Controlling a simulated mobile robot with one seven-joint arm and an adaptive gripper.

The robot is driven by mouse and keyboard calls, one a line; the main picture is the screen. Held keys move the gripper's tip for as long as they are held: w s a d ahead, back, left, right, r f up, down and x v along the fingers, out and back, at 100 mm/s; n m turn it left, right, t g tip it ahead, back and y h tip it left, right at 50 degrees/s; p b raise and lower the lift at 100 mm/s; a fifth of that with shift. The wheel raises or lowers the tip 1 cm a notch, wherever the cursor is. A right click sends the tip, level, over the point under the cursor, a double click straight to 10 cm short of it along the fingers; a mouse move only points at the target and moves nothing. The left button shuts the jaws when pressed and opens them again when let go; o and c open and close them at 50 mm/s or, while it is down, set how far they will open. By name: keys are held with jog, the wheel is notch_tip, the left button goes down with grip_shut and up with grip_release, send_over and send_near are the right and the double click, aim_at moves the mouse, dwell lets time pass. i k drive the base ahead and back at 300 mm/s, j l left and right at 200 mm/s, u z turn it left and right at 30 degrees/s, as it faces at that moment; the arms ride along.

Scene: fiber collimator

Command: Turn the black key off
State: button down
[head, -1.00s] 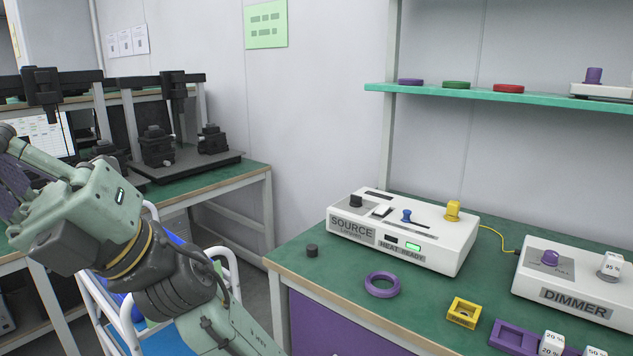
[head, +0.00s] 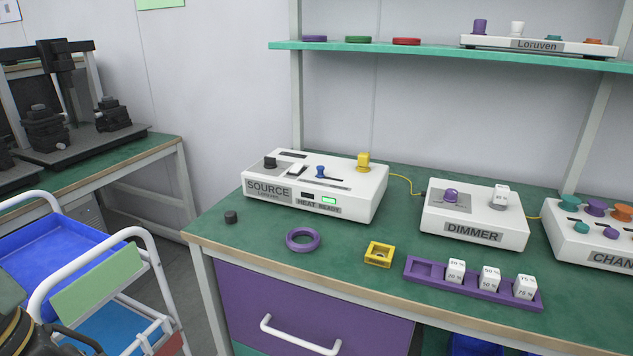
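The black key (head: 270,162) is a small dark knob on the top left of the white SOURCE box (head: 362,205), which stands on the green workbench. On the box's front a READY light glows green. Only a dark part of my arm shows at the lower left edge of the head view, well away from the box. My gripper's fingers are not in the picture.
On the bench are a black cap (head: 231,217), a purple ring (head: 303,240), a yellow square block (head: 379,254), a purple tray (head: 424,272) with white cubes, and the DIMMER box (head: 474,235). A cart (head: 90,255) stands left, below bench height.

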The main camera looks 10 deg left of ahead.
aim_at(270, 162)
jog(key=i+l, duration=0.1)
jog(key=i, duration=0.35)
jog(key=i+l+u, duration=0.1)
jog(key=i, duration=0.4)
